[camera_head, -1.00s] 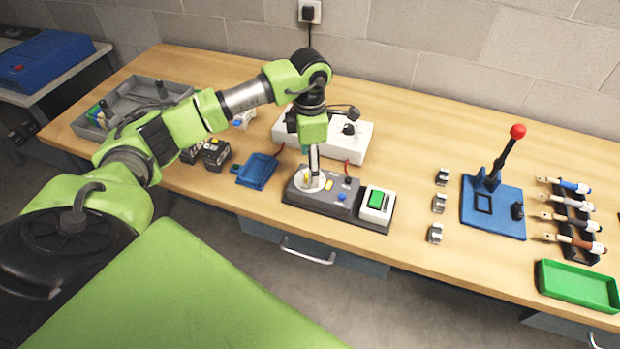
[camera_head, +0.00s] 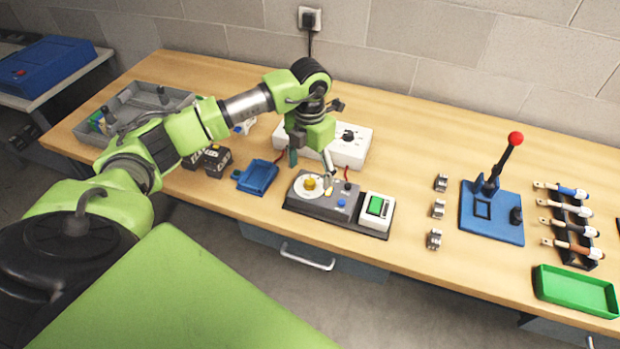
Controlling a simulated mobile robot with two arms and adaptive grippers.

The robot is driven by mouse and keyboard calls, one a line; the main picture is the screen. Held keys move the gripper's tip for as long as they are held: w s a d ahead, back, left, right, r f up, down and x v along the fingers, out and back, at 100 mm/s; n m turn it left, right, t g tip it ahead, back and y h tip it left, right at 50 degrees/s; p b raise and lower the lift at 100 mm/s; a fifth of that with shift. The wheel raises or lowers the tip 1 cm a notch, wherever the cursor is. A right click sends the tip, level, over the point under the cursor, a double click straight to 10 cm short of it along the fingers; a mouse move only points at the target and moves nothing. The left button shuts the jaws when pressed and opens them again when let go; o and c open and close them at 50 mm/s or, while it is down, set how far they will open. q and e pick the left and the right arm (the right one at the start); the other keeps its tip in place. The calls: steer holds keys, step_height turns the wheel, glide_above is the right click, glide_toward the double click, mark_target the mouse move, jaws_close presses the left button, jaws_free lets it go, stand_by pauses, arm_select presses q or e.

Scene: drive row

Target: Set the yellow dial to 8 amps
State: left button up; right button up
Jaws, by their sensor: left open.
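The yellow dial (camera_head: 309,184) sits on a round white scale on the grey control box (camera_head: 324,202). Its pointer setting and the scale marks are too small to read. My left gripper (camera_head: 311,165) is above and just behind the dial, fingers spread wide and apart from it, with nothing held. One finger is to the left over the bench, the other to the right near the box's back edge. My right gripper is not in view.
A white unit with a black knob (camera_head: 357,146) stands behind the box. A white block with a green screen (camera_head: 376,207) is at its right.

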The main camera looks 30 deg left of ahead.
mark_target(310, 183)
arm_select(q)
steer(key=shift+n, duration=0.4)
steer(key=shift+f, duration=0.15)
steer(key=shift+f+b, duration=1.15)
steer(key=shift+f, duration=0.2)
steer(key=shift+c, duration=0.3)
